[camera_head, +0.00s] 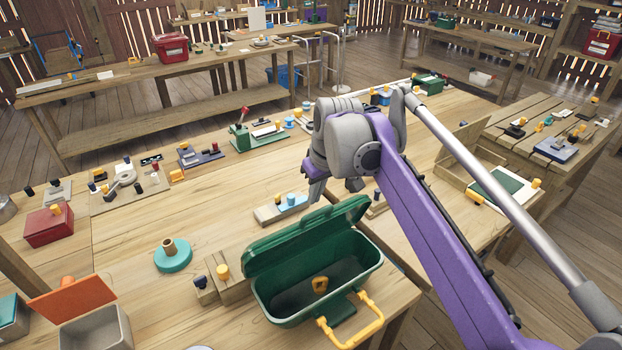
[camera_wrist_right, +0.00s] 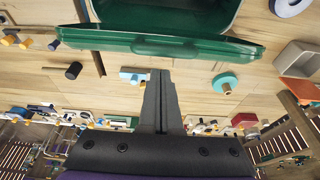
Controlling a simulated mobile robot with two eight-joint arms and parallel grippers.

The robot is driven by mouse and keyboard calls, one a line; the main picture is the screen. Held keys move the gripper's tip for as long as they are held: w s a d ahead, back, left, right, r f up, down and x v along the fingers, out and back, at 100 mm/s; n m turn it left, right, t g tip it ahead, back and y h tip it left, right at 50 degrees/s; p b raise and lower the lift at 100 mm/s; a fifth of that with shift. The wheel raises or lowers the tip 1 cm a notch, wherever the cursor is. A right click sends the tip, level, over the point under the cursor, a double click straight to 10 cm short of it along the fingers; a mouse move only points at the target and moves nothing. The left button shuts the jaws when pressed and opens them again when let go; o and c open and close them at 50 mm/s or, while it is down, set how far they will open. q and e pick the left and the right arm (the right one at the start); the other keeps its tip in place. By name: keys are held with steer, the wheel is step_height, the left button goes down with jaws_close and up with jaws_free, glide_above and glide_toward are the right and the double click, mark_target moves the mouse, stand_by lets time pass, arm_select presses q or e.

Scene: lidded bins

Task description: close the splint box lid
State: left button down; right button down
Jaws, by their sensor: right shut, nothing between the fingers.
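The green box (camera_head: 318,285), which I take for the splint box, stands near the front edge of the table with its lid (camera_head: 305,236) raised open at the back. It has a yellow handle (camera_head: 352,322) in front, and a small yellow piece shows at its inside. My right gripper (camera_head: 316,188) is just behind and above the lid, shut and empty. In the right wrist view the shut fingers (camera_wrist_right: 160,76) point at the green lid (camera_wrist_right: 215,47); whether they touch it I cannot tell. My left gripper is not in view.
A wooden block with pegs (camera_head: 222,286) stands left of the box, and a teal disc (camera_head: 173,256) lies behind it. A grey bin (camera_head: 95,330) with an orange lid (camera_head: 72,298) is at front left. A light block (camera_head: 280,208) lies behind the green lid.

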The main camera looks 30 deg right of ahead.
steer(key=shift+s+f, duration=0.15)
steer(key=shift+s, duration=0.15)
steer(key=shift+f, duration=0.15)
steer(key=shift+s, duration=0.15)
